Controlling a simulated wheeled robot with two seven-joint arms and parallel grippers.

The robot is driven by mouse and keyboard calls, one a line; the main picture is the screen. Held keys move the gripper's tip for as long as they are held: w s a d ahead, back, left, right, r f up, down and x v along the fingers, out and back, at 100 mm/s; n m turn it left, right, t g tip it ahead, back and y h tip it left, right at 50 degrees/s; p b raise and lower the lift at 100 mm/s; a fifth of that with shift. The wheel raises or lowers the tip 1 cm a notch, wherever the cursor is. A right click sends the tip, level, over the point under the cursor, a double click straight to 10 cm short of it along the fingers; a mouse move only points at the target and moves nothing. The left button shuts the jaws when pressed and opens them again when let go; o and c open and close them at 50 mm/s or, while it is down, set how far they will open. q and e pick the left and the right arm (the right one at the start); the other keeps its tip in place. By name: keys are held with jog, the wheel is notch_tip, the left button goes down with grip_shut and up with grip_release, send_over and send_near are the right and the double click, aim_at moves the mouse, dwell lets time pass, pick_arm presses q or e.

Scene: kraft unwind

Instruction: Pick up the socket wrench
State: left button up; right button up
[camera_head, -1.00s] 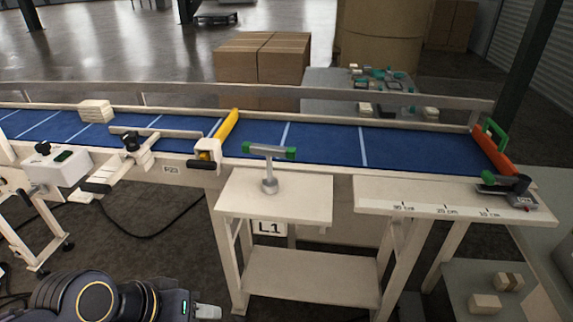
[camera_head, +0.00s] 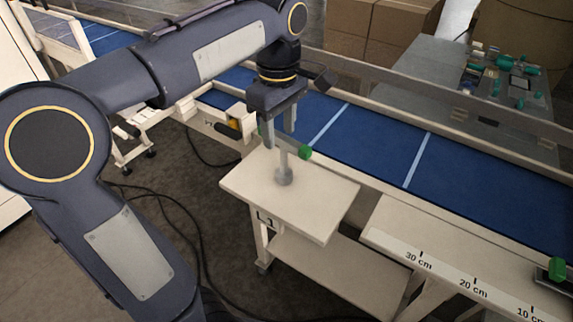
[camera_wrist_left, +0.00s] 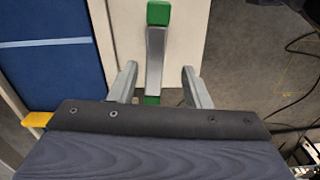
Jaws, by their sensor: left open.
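The socket wrench (camera_head: 284,177) stands upright on a small beige table (camera_head: 330,205), its grey stem ending in a round foot. Its grey crossbar has green ends; one green end shows in the head view, and the rest of the bar is largely hidden by my gripper. My left gripper (camera_head: 278,134) points down over the top of the wrench, open. In the left wrist view the crossbar (camera_wrist_left: 156,50) runs between the two spread fingers of the gripper (camera_wrist_left: 159,72), with a visible gap on each side. My right gripper is not in view.
The blue conveyor (camera_head: 375,150) with its pale side rail runs behind the table. A beige ruler shelf (camera_head: 440,255) with centimetre marks lies to the right. A grey table (camera_head: 425,75) with small green and grey parts and cardboard boxes (camera_head: 405,25) stand behind.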

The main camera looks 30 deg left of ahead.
aim_at(284, 172)
pick_arm(q)
jog(key=f, duration=0.7)
jog(key=shift+w+d+f, duration=0.2)
jog(key=shift+w+d, duration=0.05)
jog(key=shift+d, duration=0.05)
grip_shut()
